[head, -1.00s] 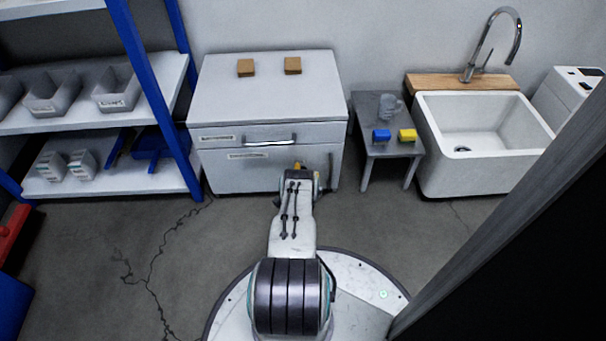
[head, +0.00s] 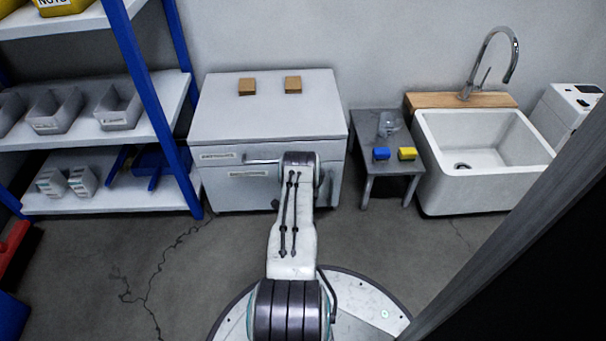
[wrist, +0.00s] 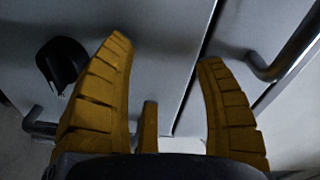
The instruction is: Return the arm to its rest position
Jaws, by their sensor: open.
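My arm (head: 293,225) reaches forward from my base, its far end raised in front of the white drawer cabinet (head: 265,115). My gripper is hidden behind the arm's end in the head view. In the wrist view my gripper (wrist: 166,52) shows two yellow ribbed fingers spread apart, with nothing held between them. The grey cabinet face lies beyond the fingers, and a drawer handle (wrist: 270,68) is at the upper right. I cannot tell the exact gap between the fingers and the cabinet.
Two brown blocks (head: 247,86) (head: 293,84) sit on the cabinet. A small grey table (head: 368,178) holds a glass mug, a blue block (head: 381,154) and a yellow block (head: 407,153). A sink (head: 480,150) stands right. Blue-framed shelves (head: 150,95) stand left. The floor around my base is open.

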